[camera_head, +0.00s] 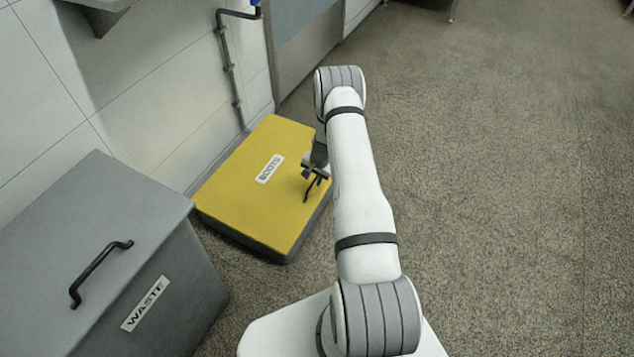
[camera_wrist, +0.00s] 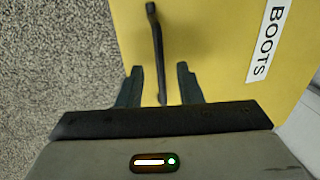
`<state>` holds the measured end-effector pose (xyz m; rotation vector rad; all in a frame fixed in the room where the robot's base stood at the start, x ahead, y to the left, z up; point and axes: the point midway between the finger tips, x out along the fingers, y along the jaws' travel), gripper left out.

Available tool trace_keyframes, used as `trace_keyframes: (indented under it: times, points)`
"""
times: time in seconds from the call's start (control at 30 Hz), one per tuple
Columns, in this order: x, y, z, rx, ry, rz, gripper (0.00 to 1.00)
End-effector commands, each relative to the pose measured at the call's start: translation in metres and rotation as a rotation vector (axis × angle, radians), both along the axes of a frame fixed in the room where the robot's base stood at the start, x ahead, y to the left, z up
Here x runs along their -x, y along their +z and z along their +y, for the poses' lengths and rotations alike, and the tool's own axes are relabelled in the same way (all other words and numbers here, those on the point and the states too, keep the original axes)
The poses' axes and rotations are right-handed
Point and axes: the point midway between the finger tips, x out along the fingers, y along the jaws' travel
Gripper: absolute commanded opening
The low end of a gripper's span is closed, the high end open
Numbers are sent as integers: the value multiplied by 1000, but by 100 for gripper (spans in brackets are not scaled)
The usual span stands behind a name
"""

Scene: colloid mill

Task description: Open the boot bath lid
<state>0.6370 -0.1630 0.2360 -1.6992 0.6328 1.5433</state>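The boot bath has a flat yellow lid (camera_head: 240,185) with a "BOOTS" label (camera_head: 270,169), lying closed on a low grey base by the wall. A dark bar handle (camera_head: 308,190) stands at the lid's right edge. My gripper (camera_head: 316,172) is just above that edge, at the handle. In the wrist view the lid (camera_wrist: 215,50) fills the right side. The handle (camera_wrist: 155,45) runs between the two fingers of my gripper (camera_wrist: 161,85), with gaps on both sides. The gripper is open. Whether the fingers reach down around the bar's full depth I cannot tell.
A grey waste bin (camera_head: 180,290) with a black handle (camera_head: 100,268) on its lid stands at the front left. A wall with a pipe (camera_head: 228,65) runs behind the bath. The speckled floor (camera_head: 500,180) to the right is clear.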

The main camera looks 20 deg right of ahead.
Motion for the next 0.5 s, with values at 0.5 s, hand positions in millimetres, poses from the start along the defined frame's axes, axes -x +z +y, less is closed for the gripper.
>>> trace_keyframes:
  times: [0.5]
  points:
    - [-4,-26,4,0,1,0,33]
